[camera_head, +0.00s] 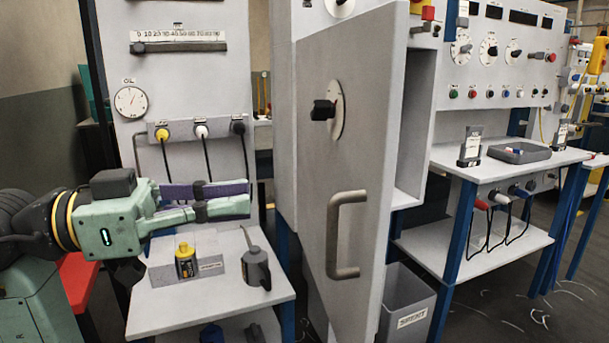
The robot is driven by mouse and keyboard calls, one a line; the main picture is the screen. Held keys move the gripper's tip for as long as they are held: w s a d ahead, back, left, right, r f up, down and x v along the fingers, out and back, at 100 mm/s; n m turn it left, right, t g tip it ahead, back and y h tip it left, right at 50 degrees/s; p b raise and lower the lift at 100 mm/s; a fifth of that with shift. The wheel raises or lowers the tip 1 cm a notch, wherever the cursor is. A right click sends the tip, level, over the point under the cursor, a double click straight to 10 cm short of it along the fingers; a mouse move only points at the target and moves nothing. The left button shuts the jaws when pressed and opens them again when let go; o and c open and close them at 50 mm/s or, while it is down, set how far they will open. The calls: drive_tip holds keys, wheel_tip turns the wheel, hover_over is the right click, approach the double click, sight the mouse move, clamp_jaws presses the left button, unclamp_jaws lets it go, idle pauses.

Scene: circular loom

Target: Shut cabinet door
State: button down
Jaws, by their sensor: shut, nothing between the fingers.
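The cabinet door (365,160) is a tall light grey panel in the middle of the head view. It stands open, swung out toward me. It carries a bar handle (338,236) and a black knob on a round dial (326,110). Part of the cabinet's inside (414,125) shows to the right of the door's edge. My gripper (246,199) is at the left, pointing right, with its fingers shut and empty. In the picture it lies left of the door and its handle, apart from both.
Below my gripper a small shelf (180,312) holds a yellow bottle (185,262) and a grey oil can (256,265). A grey bin (408,300) stands on the floor right of the door. A table (450,160) with a tray (520,152) is at the right.

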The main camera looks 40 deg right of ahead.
drive_tip(key=p, duration=0.3)
approach(376, 195)
drive_tip(key=x, duration=0.7)
